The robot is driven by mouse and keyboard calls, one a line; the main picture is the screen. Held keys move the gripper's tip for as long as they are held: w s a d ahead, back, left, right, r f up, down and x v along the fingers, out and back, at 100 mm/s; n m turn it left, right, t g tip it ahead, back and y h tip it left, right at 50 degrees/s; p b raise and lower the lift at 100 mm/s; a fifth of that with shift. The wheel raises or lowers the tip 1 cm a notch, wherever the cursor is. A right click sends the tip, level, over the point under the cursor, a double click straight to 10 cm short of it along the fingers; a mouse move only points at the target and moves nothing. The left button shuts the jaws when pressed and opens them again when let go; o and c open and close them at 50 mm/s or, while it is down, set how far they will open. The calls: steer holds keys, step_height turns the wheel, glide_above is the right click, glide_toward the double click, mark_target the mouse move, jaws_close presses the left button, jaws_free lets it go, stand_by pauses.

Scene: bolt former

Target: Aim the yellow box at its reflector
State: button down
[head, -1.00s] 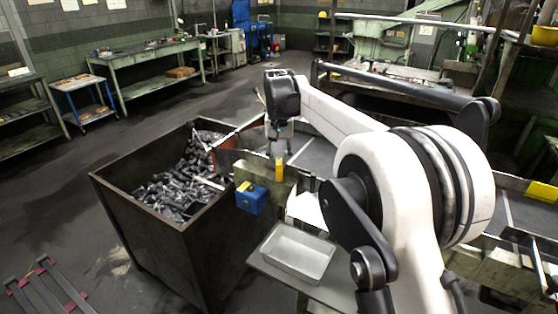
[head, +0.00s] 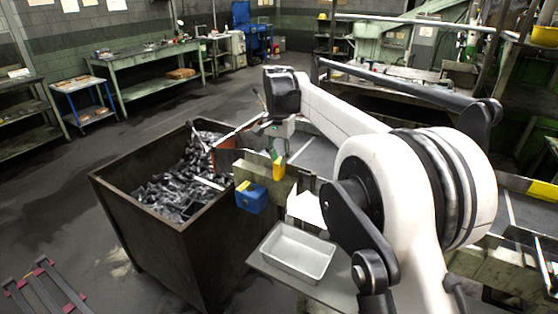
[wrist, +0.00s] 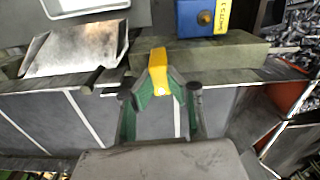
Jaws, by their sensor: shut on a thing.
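The yellow box (head: 279,169) is a small block at the tip of my gripper (head: 278,157). In the wrist view the yellow box (wrist: 158,70) sits between the two green-padded fingers of my gripper (wrist: 160,84), which are shut on it. A small round pale spot shows on its near face. The box is in front of a grey-green bar (wrist: 220,50) and looks tilted in the head view. I cannot make out the reflector in either view.
A blue box (head: 251,197) with a yellow label is mounted on the bar, left of the yellow box. A dark bin (head: 135,220) of metal parts stands left. A metal tray (head: 297,252) and a bent metal chute (wrist: 78,48) are close by.

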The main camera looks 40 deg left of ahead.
mark_target(279, 160)
steer(key=shift+m, duration=0.4)
steer(key=c, duration=1.9)
jaws_free()
steer(key=shift+o, duration=0.2)
steer(key=shift+r, duration=0.1)
step_height(279, 160, up, 12)
